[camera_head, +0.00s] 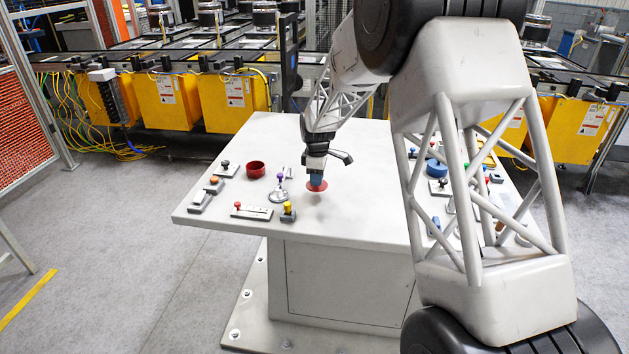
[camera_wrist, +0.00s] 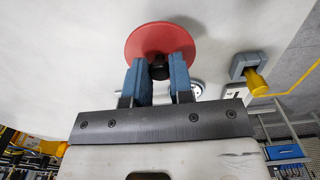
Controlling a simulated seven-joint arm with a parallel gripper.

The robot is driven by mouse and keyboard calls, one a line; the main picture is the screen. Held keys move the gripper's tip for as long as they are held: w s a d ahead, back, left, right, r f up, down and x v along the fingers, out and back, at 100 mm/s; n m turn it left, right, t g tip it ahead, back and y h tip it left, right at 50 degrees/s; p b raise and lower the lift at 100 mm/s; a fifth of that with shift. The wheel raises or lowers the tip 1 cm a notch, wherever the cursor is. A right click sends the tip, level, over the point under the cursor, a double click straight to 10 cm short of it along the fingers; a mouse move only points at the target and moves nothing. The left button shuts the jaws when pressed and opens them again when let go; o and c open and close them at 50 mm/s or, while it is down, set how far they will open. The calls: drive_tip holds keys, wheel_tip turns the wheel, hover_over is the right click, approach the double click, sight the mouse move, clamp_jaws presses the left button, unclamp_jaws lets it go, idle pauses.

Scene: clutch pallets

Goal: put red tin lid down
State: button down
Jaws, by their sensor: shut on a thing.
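The red tin lid (camera_wrist: 160,40) is a round red disc with a dark knob. My gripper (camera_wrist: 160,72) is shut on the knob, with its blue fingers on either side of it. In the head view the red lid (camera_head: 317,186) hangs under my gripper (camera_head: 316,176) near the middle of the white table. A faint shadow shows on the table below it, so the lid appears a little above the surface. A round red tin (camera_head: 256,169) stands open on the table to the left of the lid.
The white table (camera_head: 372,215) has clear room in front of the lid. To its left are a purple-knobbed metal piece (camera_head: 280,190), a yellow-knobbed block (camera_head: 288,212) and several small knobbed pieces. A blue round piece (camera_head: 437,168) and others stand right, partly behind my arm.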

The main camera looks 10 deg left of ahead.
drive_tip(key=shift+w+a+f, duration=0.1)
drive_tip(key=shift+w+a, duration=0.15)
drive_tip(key=shift+w, duration=0.35)
drive_tip(key=shift+w+a+r, duration=0.1)
drive_tip(key=shift+w+a, duration=0.1)
drive_tip(key=shift+w, duration=0.45)
drive_tip(key=shift+w+a+f, duration=0.1)
drive_tip(key=shift+w+a, duration=0.15)
drive_tip(key=shift+w, duration=0.35)
drive_tip(key=shift+f, duration=0.1)
drive_tip(key=shift+f, duration=1.7)
drive_tip(key=shift+f, duration=0.1)
drive_tip(key=c, duration=1)
unclamp_jaws()
wheel_tip(320, 180, up, 12)
